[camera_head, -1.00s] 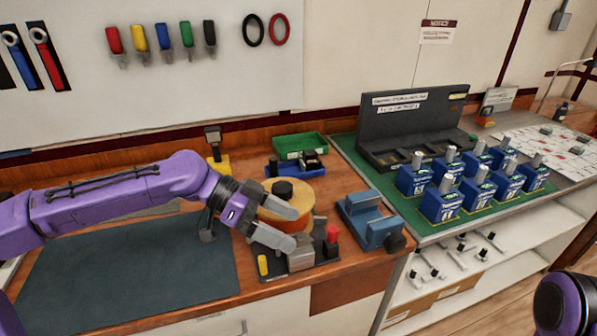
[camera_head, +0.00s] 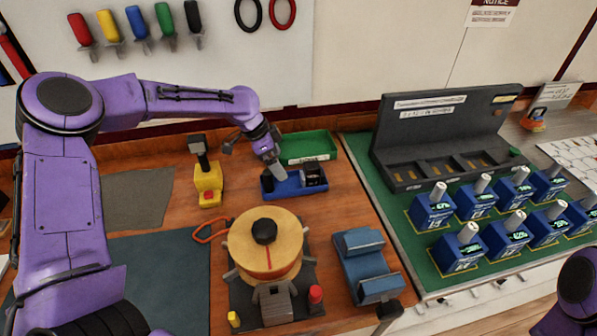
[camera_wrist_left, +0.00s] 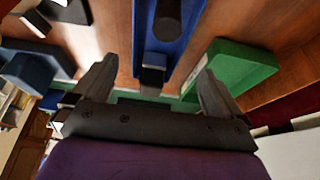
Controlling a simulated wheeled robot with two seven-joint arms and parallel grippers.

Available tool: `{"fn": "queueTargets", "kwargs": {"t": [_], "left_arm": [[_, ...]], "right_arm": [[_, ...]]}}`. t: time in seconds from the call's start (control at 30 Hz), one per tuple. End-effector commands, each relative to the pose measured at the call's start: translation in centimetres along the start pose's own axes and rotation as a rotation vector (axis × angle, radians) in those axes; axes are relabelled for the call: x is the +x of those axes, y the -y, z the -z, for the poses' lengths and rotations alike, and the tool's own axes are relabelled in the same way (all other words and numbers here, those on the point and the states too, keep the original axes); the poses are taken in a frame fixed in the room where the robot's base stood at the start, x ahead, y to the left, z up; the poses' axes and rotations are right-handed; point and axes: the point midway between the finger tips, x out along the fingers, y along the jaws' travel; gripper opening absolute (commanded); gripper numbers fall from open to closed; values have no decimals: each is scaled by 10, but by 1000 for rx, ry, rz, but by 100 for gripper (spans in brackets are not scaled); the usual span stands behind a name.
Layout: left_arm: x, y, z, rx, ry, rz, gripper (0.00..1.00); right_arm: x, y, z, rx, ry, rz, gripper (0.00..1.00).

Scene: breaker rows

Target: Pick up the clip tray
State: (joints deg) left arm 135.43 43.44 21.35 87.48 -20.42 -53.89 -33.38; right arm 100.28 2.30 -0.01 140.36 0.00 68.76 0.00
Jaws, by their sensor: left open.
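The likely clip tray is the small blue tray (camera_head: 290,191) at the back of the wooden bench, holding a dark block on its right and a small dark piece on its left. My left gripper (camera_head: 276,168) is over its left part, pointing down, and hides some of it. In the left wrist view the blue tray (camera_wrist_left: 183,30) shows between the two open fingers (camera_wrist_left: 155,85), with a dark knob and block on it. Whether the fingers touch it I cannot tell. My right gripper is out of view; only a purple arm part shows at lower right.
A green bin (camera_head: 318,146) stands just behind the blue tray. A yellow tool stand (camera_head: 208,185) is to the left, an orange-yellow drum (camera_head: 262,250) in front, a blue cradle (camera_head: 365,265) at front right. Blue breakers (camera_head: 432,212) stand in rows on the green mat.

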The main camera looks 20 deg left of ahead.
Motion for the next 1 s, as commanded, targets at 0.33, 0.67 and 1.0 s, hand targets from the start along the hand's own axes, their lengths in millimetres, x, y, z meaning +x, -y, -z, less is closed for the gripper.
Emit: {"fn": "queueTargets", "kwargs": {"t": [0.33,0.67,1.0], "left_arm": [[57,-2,10,15,2,-15,100],[97,1,2,14,0,-10,100],[96,1,4,13,-4,-8,51]], "right_arm": [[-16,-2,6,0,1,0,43],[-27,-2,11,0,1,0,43],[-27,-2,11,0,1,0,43]]}}
